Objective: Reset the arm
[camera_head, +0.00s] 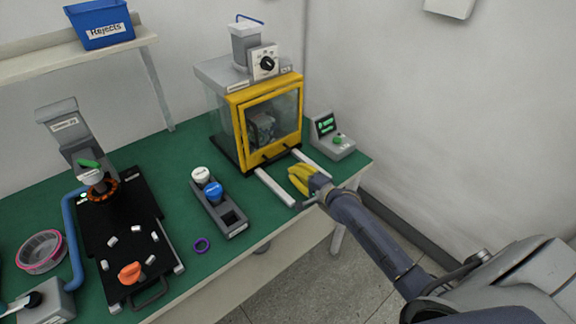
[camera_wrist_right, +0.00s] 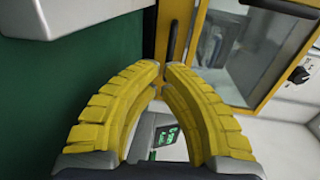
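My right gripper (camera_head: 300,178) has yellow segmented fingers and is in front of the yellow-framed test chamber (camera_head: 237,127), near the table's right front edge. In the right wrist view the fingertips (camera_wrist_right: 162,66) come almost together with nothing between them. The chamber door (camera_wrist_right: 232,45) is down in its frame, with a dark handle along its lower edge. A grey motor-like part shows dimly through the door window. My left gripper is not in view.
Two pale rails (camera_head: 274,188) run out from the chamber towards the table front. A control box with a green screen (camera_head: 328,125) stands right of the chamber. A grey holder with white and blue caps (camera_head: 218,208), a purple ring (camera_head: 202,245) and a black tray (camera_head: 108,226) are to the left.

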